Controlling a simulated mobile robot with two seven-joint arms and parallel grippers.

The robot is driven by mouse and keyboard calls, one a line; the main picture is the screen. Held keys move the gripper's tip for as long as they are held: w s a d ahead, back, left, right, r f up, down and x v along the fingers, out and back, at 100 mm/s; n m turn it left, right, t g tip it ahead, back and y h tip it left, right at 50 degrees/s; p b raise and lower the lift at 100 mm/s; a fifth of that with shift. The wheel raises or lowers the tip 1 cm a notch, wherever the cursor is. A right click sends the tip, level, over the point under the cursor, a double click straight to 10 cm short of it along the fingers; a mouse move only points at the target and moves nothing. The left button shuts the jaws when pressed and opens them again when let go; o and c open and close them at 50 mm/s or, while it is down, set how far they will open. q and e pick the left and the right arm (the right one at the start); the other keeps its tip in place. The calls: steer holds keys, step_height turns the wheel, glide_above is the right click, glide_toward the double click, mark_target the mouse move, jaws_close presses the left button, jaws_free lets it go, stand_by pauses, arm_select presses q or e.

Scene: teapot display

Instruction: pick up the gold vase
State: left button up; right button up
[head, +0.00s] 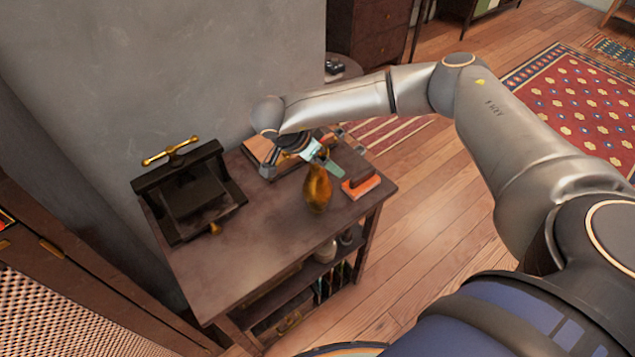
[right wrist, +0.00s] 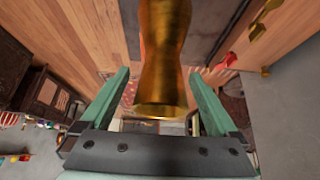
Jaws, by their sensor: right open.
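The gold vase (head: 317,190) stands upright on the dark wooden table (head: 255,250), near its right edge. My right gripper (head: 326,162) reaches in over the table from the right and is at the top of the vase. In the right wrist view, the vase (right wrist: 162,60) lies between the two green fingers of my right gripper (right wrist: 160,75), with a gap on each side. The gripper is open. The vase's mouth is partly hidden by the gripper in the head view. My left gripper is not in view.
A black press (head: 190,195) with a gold handle stands on the table's left. An orange-red block (head: 361,184) sits close to the vase's right. A flat wooden item (head: 262,152) lies behind. The table's front middle is clear.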

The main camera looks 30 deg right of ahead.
jaws_close()
stand_by(0.8)
steer(key=shift+r, duration=0.1)
